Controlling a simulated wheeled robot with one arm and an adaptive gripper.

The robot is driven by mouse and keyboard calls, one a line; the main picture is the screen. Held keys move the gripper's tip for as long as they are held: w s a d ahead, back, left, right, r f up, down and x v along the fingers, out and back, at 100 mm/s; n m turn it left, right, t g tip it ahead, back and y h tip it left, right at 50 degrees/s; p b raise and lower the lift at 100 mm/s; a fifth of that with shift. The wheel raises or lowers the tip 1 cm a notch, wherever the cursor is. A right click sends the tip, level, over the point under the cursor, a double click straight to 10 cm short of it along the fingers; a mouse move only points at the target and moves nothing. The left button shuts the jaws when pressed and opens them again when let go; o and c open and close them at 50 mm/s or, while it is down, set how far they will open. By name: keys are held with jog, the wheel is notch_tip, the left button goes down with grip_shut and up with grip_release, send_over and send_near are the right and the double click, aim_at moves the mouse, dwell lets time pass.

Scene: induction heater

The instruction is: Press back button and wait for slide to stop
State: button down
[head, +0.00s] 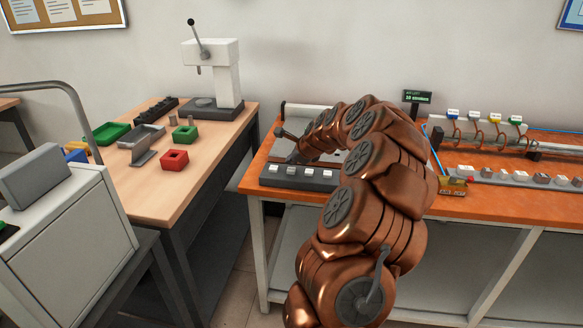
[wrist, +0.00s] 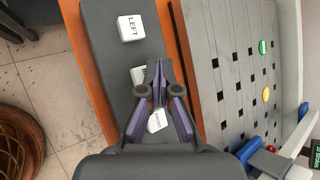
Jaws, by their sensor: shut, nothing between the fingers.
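A dark grey button panel (head: 264,181) with a row of white buttons lies along the front edge of the orange table. In the wrist view, the panel (wrist: 98,50) carries a button marked LEFT (wrist: 130,28). A second white button (wrist: 137,75) is partly covered by my gripper, and its lettering is hidden. A third button (wrist: 157,120), whose small lettering is hard to read, shows between the finger links. My gripper (wrist: 158,66) is shut and empty, its tips over the panel beside the second button. I cannot tell whether they touch. No button is readable as BACK.
A wooden bench (head: 150,190) stands left.

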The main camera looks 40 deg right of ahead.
aim_at(292, 170)
notch_tip(292, 170, up, 6)
jog(key=p, duration=0.4)
dwell(0.6)
dwell(0.6)
